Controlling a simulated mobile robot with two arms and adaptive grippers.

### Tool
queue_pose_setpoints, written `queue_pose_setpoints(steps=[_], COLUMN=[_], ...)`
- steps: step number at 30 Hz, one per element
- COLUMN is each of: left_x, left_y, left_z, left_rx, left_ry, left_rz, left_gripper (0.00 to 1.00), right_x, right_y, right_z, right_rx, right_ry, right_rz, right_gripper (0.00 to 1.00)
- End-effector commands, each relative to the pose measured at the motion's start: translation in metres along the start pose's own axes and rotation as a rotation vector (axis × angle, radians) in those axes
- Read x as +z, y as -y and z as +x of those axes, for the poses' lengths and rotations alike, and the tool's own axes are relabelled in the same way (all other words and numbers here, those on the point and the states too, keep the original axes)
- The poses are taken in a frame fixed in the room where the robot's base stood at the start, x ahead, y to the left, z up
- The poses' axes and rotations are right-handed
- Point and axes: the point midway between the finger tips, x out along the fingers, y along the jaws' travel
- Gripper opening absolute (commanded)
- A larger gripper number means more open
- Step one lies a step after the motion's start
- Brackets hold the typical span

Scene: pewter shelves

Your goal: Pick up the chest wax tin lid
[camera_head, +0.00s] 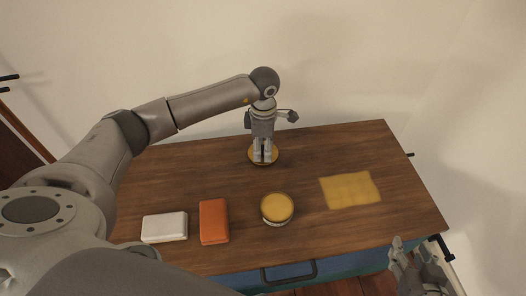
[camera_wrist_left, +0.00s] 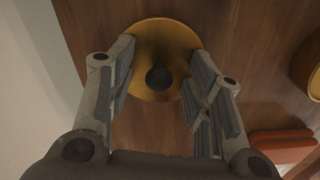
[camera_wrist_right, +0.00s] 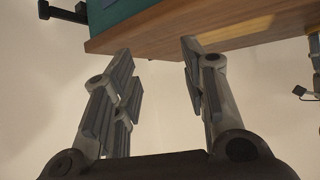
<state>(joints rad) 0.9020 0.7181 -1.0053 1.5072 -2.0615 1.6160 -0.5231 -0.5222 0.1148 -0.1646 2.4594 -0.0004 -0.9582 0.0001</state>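The wax tin lid is a round gold disc (camera_head: 274,157) lying on the wooden chest top near its back edge. In the left wrist view the lid (camera_wrist_left: 160,42) shows a dark round knob at its middle. My left gripper (camera_head: 263,158) points down over the lid, open, with its fingers apart on either side of the knob. I cannot tell how far above the lid the fingertips are. The open tin (camera_head: 277,208), filled with yellow wax, stands in front of the lid. My right gripper (camera_head: 410,245) is open and empty off the chest's front right corner.
A white block (camera_head: 164,227) and an orange block (camera_head: 214,221) lie at the front left of the chest top (camera_head: 320,155). A flat yellow cloth or patch (camera_head: 350,190) lies at the right. A dark handle (camera_head: 290,272) is on the blue front. The back right is clear.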

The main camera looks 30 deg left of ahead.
Motion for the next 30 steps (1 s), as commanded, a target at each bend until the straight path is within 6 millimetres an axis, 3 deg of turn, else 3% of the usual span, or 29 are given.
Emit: queue_pose_setpoints(steps=[1, 9, 23, 30], left_x=[0.000, -0.001, -0.001, -0.001], left_y=[0.000, 0.001, 0.002, 0.000], left_z=[0.001, 0.002, -0.001, -0.021], left_rx=[0.000, -0.002, -0.005, 0.001], left_ry=[-0.001, -0.002, -0.004, -0.001], left_rz=[0.000, 0.000, 0.001, 0.001], left_gripper=[0.34, 0.00, 0.00, 0.00], right_x=[0.000, 0.000, 0.002, 0.029], right_y=[0.000, 0.000, 0.000, -0.003], right_z=[0.000, 0.000, -0.001, -0.010], right_rx=[0.000, 0.000, 0.000, 0.007], right_ry=[0.000, 0.001, 0.015, 0.152], right_rz=[0.000, 0.000, 0.000, 0.002], right_gripper=[0.40, 0.40, 0.40, 0.40])
